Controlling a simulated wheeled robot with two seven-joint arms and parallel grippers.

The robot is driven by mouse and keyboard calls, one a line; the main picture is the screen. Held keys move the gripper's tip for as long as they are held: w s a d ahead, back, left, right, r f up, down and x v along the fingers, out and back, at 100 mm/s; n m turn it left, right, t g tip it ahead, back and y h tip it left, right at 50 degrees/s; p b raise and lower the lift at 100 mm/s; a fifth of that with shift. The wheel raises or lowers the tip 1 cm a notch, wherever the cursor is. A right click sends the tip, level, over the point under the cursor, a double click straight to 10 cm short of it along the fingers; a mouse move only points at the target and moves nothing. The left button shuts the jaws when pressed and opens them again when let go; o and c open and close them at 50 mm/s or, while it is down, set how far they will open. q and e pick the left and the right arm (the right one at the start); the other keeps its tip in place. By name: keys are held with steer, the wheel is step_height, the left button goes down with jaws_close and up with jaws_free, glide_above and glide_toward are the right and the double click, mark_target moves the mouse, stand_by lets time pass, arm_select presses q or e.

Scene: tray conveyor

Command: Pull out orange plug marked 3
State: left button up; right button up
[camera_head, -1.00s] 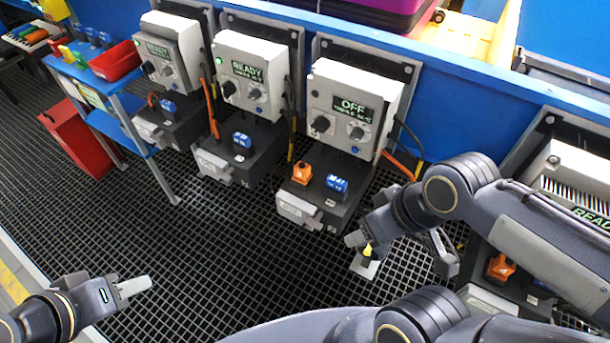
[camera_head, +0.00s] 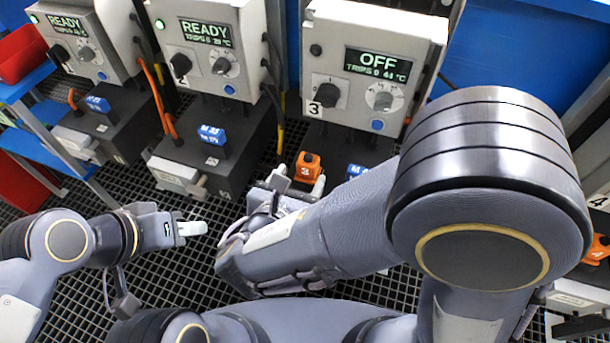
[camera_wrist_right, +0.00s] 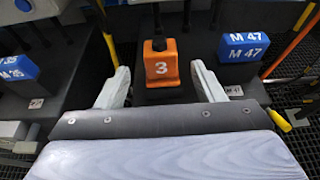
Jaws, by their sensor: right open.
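The orange plug marked 3 (camera_head: 308,167) sits upright on the dark base below the control box that reads OFF (camera_head: 377,66). In the right wrist view the plug (camera_wrist_right: 161,64) stands between the two pale fingers of my right gripper (camera_wrist_right: 160,92), with a gap on each side. My right gripper (camera_head: 298,184) is open around the plug's near side in the head view, partly hidden by my forearm. My left gripper (camera_head: 191,229) hangs empty over the floor grating at the left; its pale fingertips appear together, but their gap is not clear.
A blue block marked M 47 (camera_wrist_right: 243,47) sits right of the plug on the same base. Another station with a READY display and a blue block (camera_head: 211,139) stands to the left. Black cables and an orange cable (camera_head: 160,95) hang between the stations.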

mark_target(311, 159)
steer(key=b+x, duration=0.1)
steer(key=x, duration=0.6)
steer(key=shift+w+d+f, duration=0.1)
steer(key=shift+w+f, duration=0.05)
steer(key=shift+w, duration=0.15)
steer(key=c, duration=1.1)
steer(key=shift+c, duration=0.2)
steer(key=shift+r, duration=0.2)
steer(key=shift+r+p, duration=1)
steer(key=shift+r, duration=0.25)
